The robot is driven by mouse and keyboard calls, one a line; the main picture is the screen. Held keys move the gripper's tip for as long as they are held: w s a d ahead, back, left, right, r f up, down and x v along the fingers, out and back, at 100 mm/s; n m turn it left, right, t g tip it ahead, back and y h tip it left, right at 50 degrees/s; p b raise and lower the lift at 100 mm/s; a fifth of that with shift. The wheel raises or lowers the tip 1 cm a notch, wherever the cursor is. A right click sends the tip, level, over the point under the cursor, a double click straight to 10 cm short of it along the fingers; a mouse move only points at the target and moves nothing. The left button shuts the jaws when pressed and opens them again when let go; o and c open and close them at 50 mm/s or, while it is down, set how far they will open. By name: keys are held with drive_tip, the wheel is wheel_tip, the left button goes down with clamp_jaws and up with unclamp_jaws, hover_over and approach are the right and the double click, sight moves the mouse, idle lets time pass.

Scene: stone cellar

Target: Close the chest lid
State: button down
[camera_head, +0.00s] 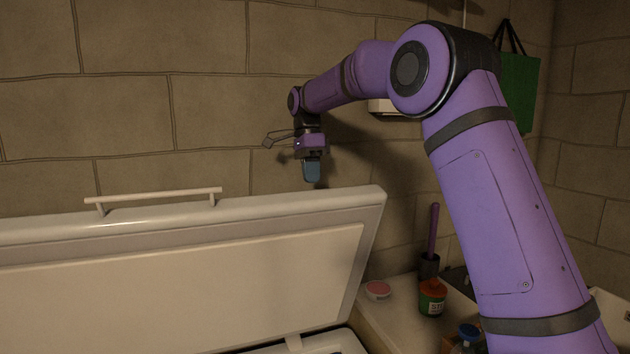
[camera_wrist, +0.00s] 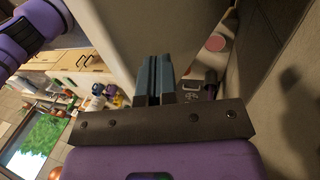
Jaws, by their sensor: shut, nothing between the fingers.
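The chest is a white chest freezer whose lid (camera_head: 240,262) stands raised, its inner face toward me. A pale bar handle (camera_head: 150,195) sits on the lid's upper edge. My gripper (camera_head: 312,172) points down behind and above the lid's top edge, near its right end, between lid and stone wall. In the wrist view my gripper (camera_wrist: 156,75) has its two blue-grey fingers side by side, shut with nothing held. The pale lid (camera_wrist: 145,25) fills the upper middle there, close to the fingertips; contact cannot be told. Only a little of the chest's rim (camera_head: 315,345) shows at the bottom.
A counter (camera_head: 385,320) right of the chest holds a red-capped jar (camera_head: 432,297), a round pink-topped tin (camera_head: 378,290) and a dark holder with a purple handle (camera_head: 433,235). A green bag (camera_head: 517,90) hangs on the stone wall (camera_head: 210,110) close behind the lid.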

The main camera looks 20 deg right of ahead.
drive_tip(key=shift+s+f, duration=0.2)
drive_tip(key=shift+s, duration=0.55)
drive_tip(key=shift+s+f, duration=0.15)
drive_tip(key=shift+s, duration=0.55)
drive_tip(key=shift+s, duration=0.1)
